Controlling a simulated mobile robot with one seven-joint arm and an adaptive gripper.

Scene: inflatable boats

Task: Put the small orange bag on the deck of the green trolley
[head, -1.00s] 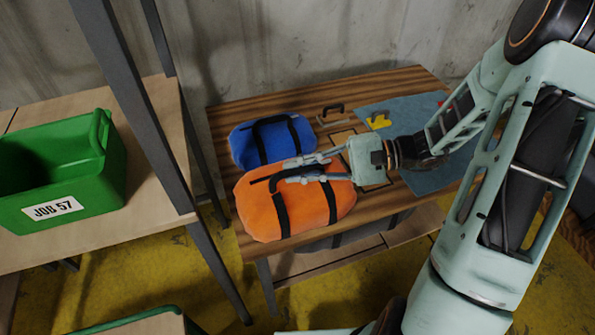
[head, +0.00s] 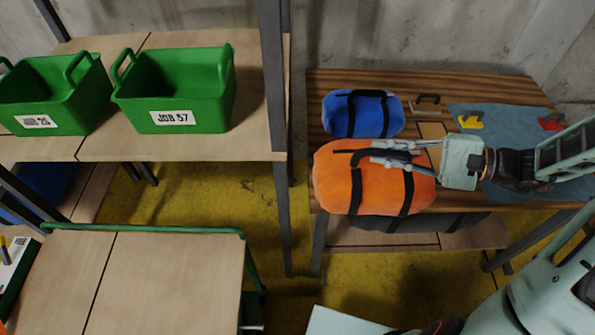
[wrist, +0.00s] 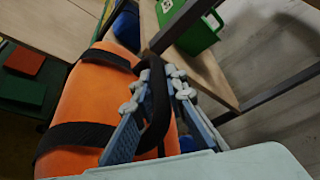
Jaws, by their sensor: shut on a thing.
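The orange bag (head: 382,188) has black straps and a black handle. It is at the front left edge of the wooden bench, in front of a blue bag. My gripper (head: 388,155) is shut on its handle from the right; the wrist view shows the handle between the fingers (wrist: 158,100) and the orange body (wrist: 92,95) below. I cannot tell whether the bag touches the bench. The green trolley (head: 145,230) is at the lower left of the head view, with a bare wooden deck (head: 165,285) and a green rail; its near part is cut off.
The blue bag (head: 362,114) lies on the bench (head: 440,80). A shelf (head: 190,150) with green crates (head: 175,95) stands left, its dark post (head: 274,90) between trolley and bench. A dark bag (head: 415,222) lies on the bench's lower shelf. Yellow floor shows between trolley and bench.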

